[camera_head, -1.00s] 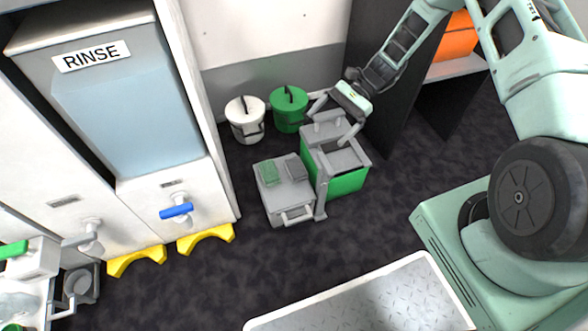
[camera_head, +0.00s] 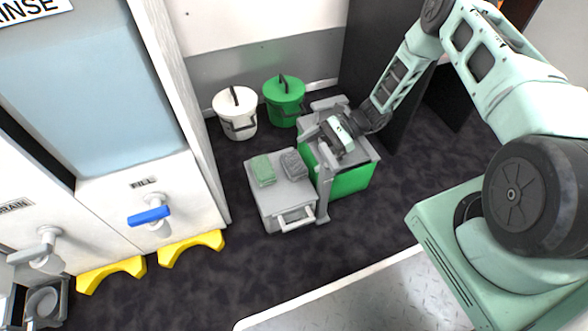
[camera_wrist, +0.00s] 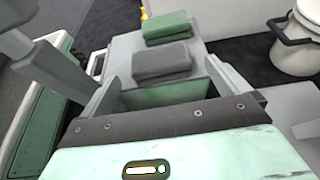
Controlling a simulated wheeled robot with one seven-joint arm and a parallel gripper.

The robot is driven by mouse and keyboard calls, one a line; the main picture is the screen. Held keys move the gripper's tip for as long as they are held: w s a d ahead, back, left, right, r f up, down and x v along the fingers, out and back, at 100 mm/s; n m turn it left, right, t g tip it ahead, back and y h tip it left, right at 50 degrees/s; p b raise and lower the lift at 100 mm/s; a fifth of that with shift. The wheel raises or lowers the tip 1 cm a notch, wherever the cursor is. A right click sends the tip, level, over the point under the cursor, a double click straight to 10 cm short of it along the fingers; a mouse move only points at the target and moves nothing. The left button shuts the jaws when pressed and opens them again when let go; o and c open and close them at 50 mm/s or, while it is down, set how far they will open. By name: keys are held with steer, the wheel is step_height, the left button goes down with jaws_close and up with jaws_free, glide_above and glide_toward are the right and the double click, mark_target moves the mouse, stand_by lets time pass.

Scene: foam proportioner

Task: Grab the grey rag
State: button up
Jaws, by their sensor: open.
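The grey rag (camera_head: 293,163) lies folded on the top of a low grey box (camera_head: 273,203). In the wrist view the grey rag (camera_wrist: 161,62) is near the top centre. A folded green rag (camera_head: 262,171) lies beside it, and this green rag (camera_wrist: 166,27) shows just beyond it in the wrist view. My gripper (camera_head: 320,150) is open and empty. It is over the green-and-grey cart, to the right of the grey rag and apart from it. Its fingers are hard to separate from the grey cart frame.
The green-and-grey cart (camera_head: 349,181) stands right of the box, with upright grey parts. A white bucket (camera_head: 237,114) and a green bucket (camera_head: 285,102) stand behind by the wall. A cabinet with a blue-handled tap (camera_head: 149,216) is at left. Dark floor in front is clear.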

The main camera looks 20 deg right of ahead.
mark_target(296, 161)
steer(key=b+x, duration=0.3)
steer(key=x, duration=0.3)
steer(key=shift+s+a+f+b, duration=0.15)
steer(key=shift+f+b, duration=0.05)
steer(key=shift+b, duration=0.2)
steer(key=shift+a, duration=0.4)
steer(key=c, duration=0.8)
